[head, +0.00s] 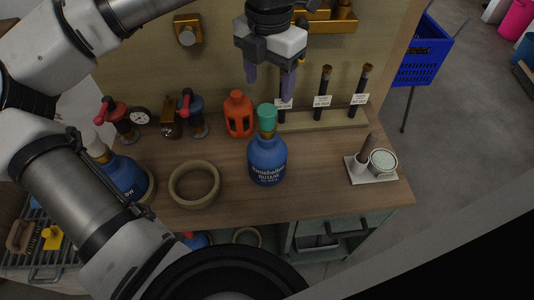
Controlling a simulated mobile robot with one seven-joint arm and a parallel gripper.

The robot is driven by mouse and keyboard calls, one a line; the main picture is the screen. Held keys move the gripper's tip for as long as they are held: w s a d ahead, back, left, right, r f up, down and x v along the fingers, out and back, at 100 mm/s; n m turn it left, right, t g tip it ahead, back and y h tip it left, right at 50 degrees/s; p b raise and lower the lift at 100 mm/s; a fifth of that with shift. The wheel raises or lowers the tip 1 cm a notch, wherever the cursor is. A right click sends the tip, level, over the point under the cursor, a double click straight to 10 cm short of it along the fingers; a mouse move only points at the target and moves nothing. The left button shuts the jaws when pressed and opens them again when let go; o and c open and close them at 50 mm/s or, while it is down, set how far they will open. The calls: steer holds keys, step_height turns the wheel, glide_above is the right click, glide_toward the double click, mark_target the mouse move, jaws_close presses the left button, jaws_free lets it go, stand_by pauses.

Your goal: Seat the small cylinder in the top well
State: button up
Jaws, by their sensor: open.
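A blue bottle (267,160) with a pale printed label stands upright near the middle of the bench. A short teal-green cylinder (266,117) sits on its brown neck; how deep it sits, and any well beneath it, is hidden. My gripper (269,88) is open and empty, its two fingers pointing down just above the teal piece and apart from it in the picture. A dark brown, tapered cylinder (369,146) stands on a white plate (384,174) at the right. I cannot tell for sure which cylinder the task names.
A tan ring (195,184) lies left of the bottle. An orange cage-like holder (238,115) stands behind it. Dark tubes (322,96) with white tags stand in a rack at the back. A second blue bottle (123,175) is at left. Bare wood lies right of the middle bottle.

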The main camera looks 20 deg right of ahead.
step_height(320, 180, down, 8)
steer(key=shift+r+p, duration=0.1)
steer(key=shift+p, duration=0.35)
steer(key=shift+w+f+p, duration=0.1)
steer(key=shift+f+p, duration=0.8)
steer(key=shift+f, duration=1.8)
jaws_close()
steer(key=shift+r, duration=0.1)
